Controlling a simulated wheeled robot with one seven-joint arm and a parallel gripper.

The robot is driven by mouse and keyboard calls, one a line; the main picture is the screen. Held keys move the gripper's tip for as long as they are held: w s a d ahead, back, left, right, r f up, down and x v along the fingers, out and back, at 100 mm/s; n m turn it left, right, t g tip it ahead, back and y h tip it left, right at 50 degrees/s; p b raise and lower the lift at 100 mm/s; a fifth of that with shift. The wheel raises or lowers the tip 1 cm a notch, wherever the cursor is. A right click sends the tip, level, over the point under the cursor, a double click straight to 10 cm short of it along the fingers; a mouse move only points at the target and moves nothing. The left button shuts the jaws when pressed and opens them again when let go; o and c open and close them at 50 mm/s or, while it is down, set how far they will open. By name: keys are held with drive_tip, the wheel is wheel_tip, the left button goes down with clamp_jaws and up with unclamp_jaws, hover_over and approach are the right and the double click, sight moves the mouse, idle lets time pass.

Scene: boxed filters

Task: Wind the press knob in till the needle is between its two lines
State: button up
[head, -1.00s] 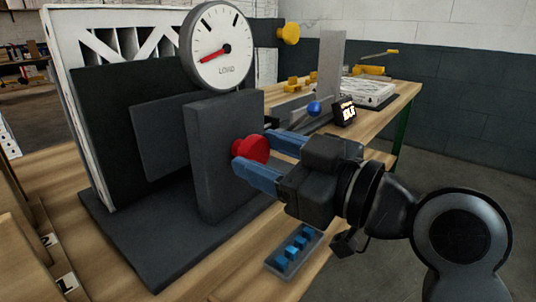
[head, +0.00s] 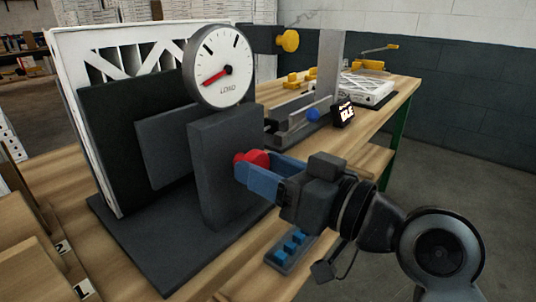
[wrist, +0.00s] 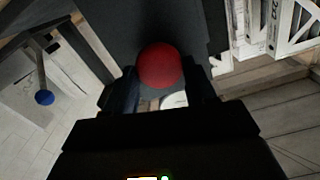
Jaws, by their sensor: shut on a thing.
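The red press knob (head: 254,158) sticks out of the grey block of the press (head: 222,170). My gripper (head: 256,168) is shut on the knob, its blue fingers on either side; one finger partly hides it in the head view. The wrist view shows the knob (wrist: 160,66) between the dark fingertips. The round white LOAD gauge (head: 219,66) sits above the block. Its red needle (head: 213,78) points to the lower left. Black lines are at the top left and top right of the dial, and the needle is below the left one, not between them.
A white-framed filter (head: 75,60) stands behind the dark press plates. A small tray (head: 290,250) with blue pieces lies below my gripper.

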drive_tip(key=shift+m+p, duration=1.5)
drive_tip(key=shift+m, duration=0.6)
drive_tip(key=shift+f, duration=0.1)
drive_tip(key=o, duration=1)
drive_tip(key=shift+d, duration=0.1)
drive_tip(key=v, duration=0.7)
drive_tip(key=shift+s+d+b, duration=0.2)
drive_tip(key=shift+d+b, duration=0.1)
drive_tip(key=shift+b, duration=0.15)
